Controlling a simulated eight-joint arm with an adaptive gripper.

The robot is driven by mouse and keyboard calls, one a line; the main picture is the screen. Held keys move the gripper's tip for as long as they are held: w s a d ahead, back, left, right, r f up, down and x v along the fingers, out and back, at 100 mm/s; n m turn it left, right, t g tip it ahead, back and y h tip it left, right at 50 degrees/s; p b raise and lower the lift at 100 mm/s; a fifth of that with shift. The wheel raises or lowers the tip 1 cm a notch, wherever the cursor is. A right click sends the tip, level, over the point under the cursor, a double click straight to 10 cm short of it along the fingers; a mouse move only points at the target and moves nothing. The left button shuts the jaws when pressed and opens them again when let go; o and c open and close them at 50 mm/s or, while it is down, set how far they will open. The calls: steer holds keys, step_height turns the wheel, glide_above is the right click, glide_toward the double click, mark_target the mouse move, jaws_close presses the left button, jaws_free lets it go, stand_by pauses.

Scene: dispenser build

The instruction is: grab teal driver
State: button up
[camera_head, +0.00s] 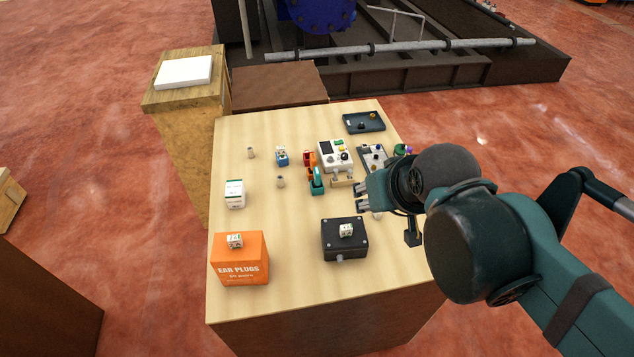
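The teal driver (316,181) stands near the middle of the light wood table (262,311), just in front of a red-orange tool (309,158). My gripper (359,199) is over the table to the right of the teal driver and a little nearer the camera, with a gap between them. Its fingers point left and look apart, with nothing seen between them. My gripper and arm cover part of the table's right side.
A grey-white device (336,155) stands close behind the driver on the right. A black box (345,240) with a small white block is in front. An orange ear plugs box (240,261) is front left. Trays (364,122) lie at the back right.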

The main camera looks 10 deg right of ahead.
stand_by(0.3)
steer(key=m+g+h, duration=0.1)
steer(key=m+g, duration=0.6)
steer(key=m, duration=1.1)
glide_above(317, 170)
steer(key=a, duration=0.1)
step_height(317, 170, down, 14)
steer(key=shift+s+a+f, duration=0.1)
steer(key=shift+a+f, duration=0.05)
steer(key=shift+d+f, duration=0.2)
steer(key=shift+f, duration=1.1)
steer(key=shift+f, duration=0.15)
steer(key=shift+d+f, duration=0.25)
steer(key=shift+f, duration=0.95)
steer(key=shift+d+f, duration=0.2)
steer(key=shift+f, duration=1)
